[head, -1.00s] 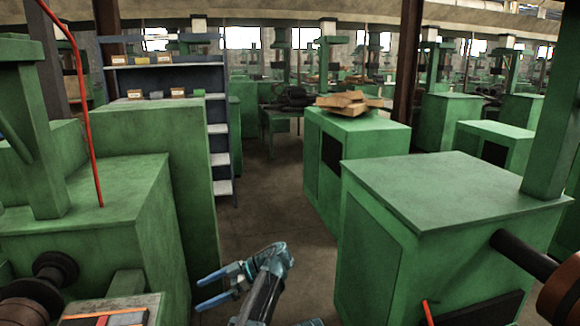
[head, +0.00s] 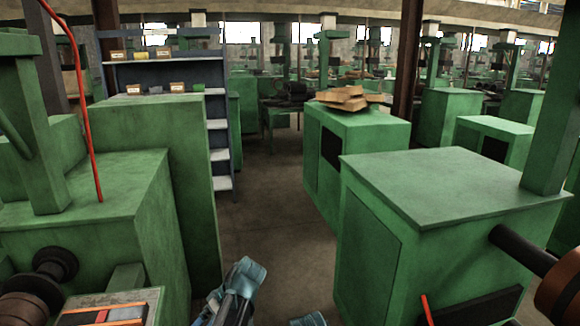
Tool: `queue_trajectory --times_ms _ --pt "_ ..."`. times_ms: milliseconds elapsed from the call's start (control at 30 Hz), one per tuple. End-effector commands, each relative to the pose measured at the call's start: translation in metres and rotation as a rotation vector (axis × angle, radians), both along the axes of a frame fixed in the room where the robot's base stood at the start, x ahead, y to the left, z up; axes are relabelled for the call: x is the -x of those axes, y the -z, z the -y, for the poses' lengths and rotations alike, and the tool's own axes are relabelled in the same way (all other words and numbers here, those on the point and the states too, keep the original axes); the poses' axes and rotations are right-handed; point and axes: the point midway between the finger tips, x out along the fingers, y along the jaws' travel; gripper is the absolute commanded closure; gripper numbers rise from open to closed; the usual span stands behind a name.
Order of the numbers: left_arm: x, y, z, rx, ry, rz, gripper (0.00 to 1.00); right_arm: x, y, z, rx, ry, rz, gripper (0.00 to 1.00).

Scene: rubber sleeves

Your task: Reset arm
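My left arm shows at the bottom edge, left of the middle, as a blue and dark link. Small blue parts beside it at the bottom edge seem to belong to my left gripper (head: 206,314), mostly cut off by the frame. Its fingers cannot be made out, and I see nothing held. A small blue piece of my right arm shows at the bottom edge, right of the middle. My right gripper is out of view. No rubber sleeve can be made out for certain.
Green machines stand at left (head: 95,215) and right (head: 450,190). A grey tray (head: 140,297) with an orange-red strip is at lower left. A shelf (head: 215,125) with small boxes stands behind. Open floor (head: 275,215) lies between the machines. Cardboard (head: 345,98) lies on a farther cabinet.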

Motion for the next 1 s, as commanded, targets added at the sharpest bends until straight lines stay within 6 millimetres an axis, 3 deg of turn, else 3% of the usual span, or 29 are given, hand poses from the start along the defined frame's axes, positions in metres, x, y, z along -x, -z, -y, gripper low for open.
queue_trajectory --times_ms 33,100,400,667,1000 --pt "0.018 0.009 0.001 0.08 0.077 -0.041 0.0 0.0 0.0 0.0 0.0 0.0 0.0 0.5" --pt "0.031 0.021 0.008 0.193 0.204 -0.092 0.0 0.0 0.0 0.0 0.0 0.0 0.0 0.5" --pt "0.067 0.045 0.042 0.518 0.663 -0.154 0.0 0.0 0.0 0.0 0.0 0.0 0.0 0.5" --pt "0.085 0.048 0.066 0.652 0.942 -0.114 0.0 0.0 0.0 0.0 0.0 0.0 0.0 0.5" --pt "0.109 0.048 0.131 0.622 1.083 -0.264 0.0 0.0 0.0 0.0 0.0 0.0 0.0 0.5"
